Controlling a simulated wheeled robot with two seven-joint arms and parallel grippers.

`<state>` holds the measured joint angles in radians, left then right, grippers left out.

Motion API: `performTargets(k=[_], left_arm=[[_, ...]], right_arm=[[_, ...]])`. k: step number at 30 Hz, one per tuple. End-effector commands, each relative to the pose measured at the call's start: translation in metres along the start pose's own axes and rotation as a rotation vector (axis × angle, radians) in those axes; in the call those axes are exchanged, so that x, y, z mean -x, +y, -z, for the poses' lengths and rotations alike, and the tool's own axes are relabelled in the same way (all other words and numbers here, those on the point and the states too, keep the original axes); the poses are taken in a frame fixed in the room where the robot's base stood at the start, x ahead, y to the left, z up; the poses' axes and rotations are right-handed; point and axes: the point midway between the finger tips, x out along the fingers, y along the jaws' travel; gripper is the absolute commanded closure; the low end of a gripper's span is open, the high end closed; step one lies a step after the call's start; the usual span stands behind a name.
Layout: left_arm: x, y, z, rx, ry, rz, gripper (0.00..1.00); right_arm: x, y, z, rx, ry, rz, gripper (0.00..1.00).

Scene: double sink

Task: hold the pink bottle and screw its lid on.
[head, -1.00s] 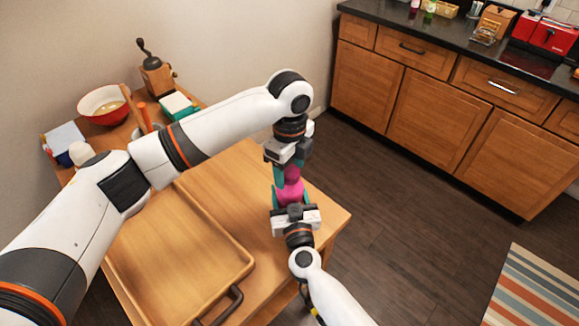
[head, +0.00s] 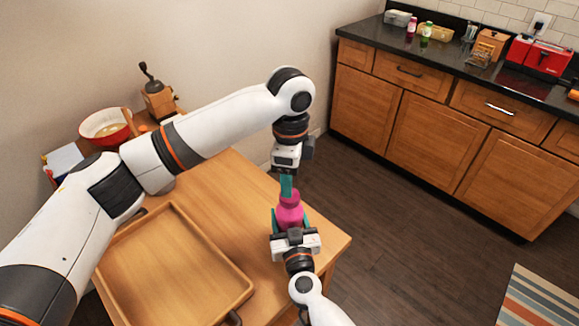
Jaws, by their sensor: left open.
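The pink bottle (head: 290,215) stands upright over the right edge of the wooden table. My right gripper (head: 290,222) comes from the front, with its teal fingers on both sides of the bottle, shut on it. A darker pink piece at the bottle's top looks like the lid (head: 290,197); whether it is fully seated I cannot tell. My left gripper (head: 287,186) points down directly above the bottle. It is open, its teal fingertips close to the lid, and I see nothing held in it.
A wooden tray (head: 240,284) with a dark handle lies on the table (head: 225,195). A red and white bowl (head: 105,125) and a grinder (head: 155,95) stand at the back left. Dark floor (head: 400,240) is free on the right, before the wooden cabinets (head: 430,125).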

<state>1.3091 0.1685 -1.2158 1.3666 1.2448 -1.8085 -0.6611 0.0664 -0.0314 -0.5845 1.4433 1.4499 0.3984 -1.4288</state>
Motion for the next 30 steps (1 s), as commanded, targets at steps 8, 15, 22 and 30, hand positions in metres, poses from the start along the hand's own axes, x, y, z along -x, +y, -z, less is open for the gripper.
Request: performTargets(k=[8, 15, 22, 30], left_arm=[[0.016, 0.000, 0.001, 0.596, 0.001, -0.002, 0.42], [0.023, 0.000, 0.001, 0.917, 0.001, 0.001, 0.42], [0.024, -0.001, 0.001, 0.991, 0.001, 0.003, 0.42], [0.023, -0.001, 0.001, 0.989, 0.002, 0.003, 0.42]], right_arm=[[0.000, 0.000, 0.000, 0.000, 0.000, 0.000, 1.00], [0.000, 0.000, 0.000, 0.000, 0.000, 0.000, 1.00], [0.000, 0.000, 0.000, 0.000, 0.000, 0.000, 1.00], [0.000, 0.000, 0.000, 0.000, 0.000, 0.000, 1.00]])
